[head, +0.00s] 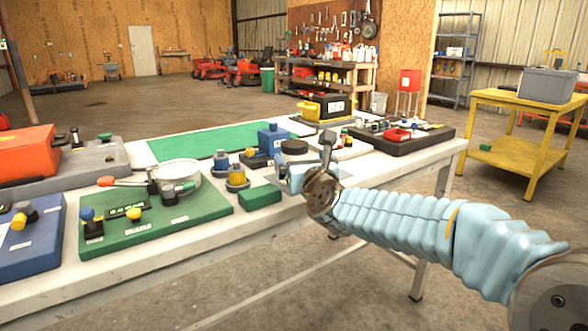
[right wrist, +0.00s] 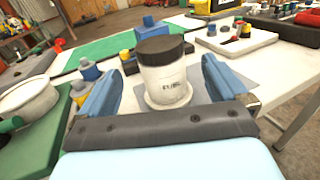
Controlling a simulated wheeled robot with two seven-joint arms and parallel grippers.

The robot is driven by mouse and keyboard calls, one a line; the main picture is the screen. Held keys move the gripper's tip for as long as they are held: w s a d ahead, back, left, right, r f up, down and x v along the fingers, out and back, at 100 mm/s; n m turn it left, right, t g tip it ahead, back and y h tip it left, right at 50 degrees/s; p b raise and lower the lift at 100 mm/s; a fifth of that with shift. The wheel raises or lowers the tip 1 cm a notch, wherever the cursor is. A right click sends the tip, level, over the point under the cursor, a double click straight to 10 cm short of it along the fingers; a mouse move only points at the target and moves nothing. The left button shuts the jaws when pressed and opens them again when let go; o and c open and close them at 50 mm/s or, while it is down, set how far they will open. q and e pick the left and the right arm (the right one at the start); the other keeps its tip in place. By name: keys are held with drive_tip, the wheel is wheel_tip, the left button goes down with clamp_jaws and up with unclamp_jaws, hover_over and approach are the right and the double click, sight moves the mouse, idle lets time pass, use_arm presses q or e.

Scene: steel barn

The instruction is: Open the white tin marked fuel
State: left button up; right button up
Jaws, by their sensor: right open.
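The white tin marked FUEL (right wrist: 166,82) stands upright on a flat grey plate (right wrist: 206,98) in the right wrist view, with its dark lid (right wrist: 160,48) on top. In the head view the dark lid (head: 294,147) shows just beyond my right gripper (head: 296,176), which hides most of the tin's body. My right gripper is open, with one blue finger on each side of the tin in the right wrist view. Gaps show between the fingers and the tin. My left gripper is out of view.
A green board (head: 204,211) with a white pot (head: 178,172) lies left of the tin. A green block (head: 260,197) and a yellow-and-blue canister (head: 236,177) are close by. A blue box (head: 271,138) stands behind. A dark tray (head: 432,140) is at right.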

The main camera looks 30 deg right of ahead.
sight(297, 155)
drive_tip(key=shift+x, duration=0.95)
drive_tip(key=p+x, duration=0.2)
drive_tip(key=x, duration=0.2)
drive_tip(key=shift+w+d+f, duration=0.1)
drive_tip(key=shift+w+f, duration=0.1)
drive_tip(key=shift+w, duration=0.1)
drive_tip(key=shift+w+d+f+p, duration=0.1)
drive_tip(key=shift+w+p, duration=0.2)
drive_tip(key=shift+c, duration=0.4)
drive_tip(key=c, duration=1.7)
